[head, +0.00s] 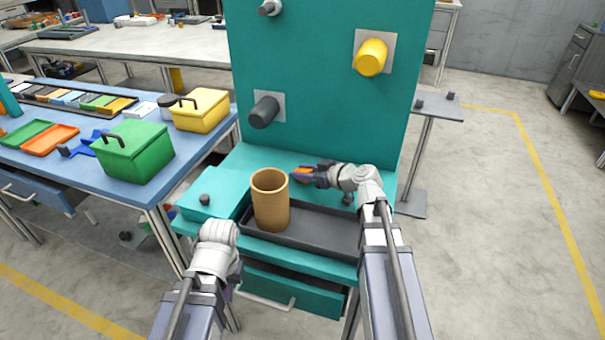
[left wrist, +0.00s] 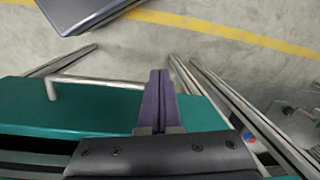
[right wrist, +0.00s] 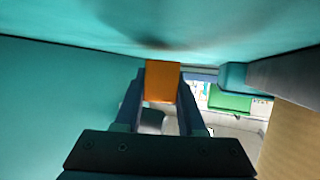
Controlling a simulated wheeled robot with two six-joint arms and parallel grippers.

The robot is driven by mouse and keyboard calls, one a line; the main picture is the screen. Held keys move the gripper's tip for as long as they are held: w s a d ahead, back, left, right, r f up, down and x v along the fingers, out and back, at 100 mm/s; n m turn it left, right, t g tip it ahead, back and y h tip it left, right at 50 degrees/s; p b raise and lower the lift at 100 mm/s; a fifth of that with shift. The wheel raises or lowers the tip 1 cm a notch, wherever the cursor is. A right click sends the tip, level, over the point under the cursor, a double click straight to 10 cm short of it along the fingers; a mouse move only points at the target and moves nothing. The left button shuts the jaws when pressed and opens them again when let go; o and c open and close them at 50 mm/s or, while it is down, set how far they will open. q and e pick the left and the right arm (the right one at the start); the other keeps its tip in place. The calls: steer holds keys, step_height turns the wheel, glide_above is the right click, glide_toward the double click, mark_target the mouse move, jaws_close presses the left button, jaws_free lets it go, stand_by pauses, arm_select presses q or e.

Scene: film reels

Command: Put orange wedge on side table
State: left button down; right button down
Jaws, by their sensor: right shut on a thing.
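The orange wedge (head: 302,174) is between the fingers of my right gripper (head: 312,174), just above the teal bench top, close to the upright teal panel. In the right wrist view the wedge (right wrist: 162,80) shows as an orange block between the fingertips. My left gripper (left wrist: 159,75) points down in front of the bench, beside the drawer handle, with its fingers together and nothing between them.
Yellow (head: 371,57) and dark (head: 264,112) pegs stick out from the teal panel (head: 320,90). A blue table (head: 85,185) with green and yellow boxes is at left.

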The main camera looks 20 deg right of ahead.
steer(key=shift+f+b, duration=0.3)
steer(key=shift+s, duration=0.1)
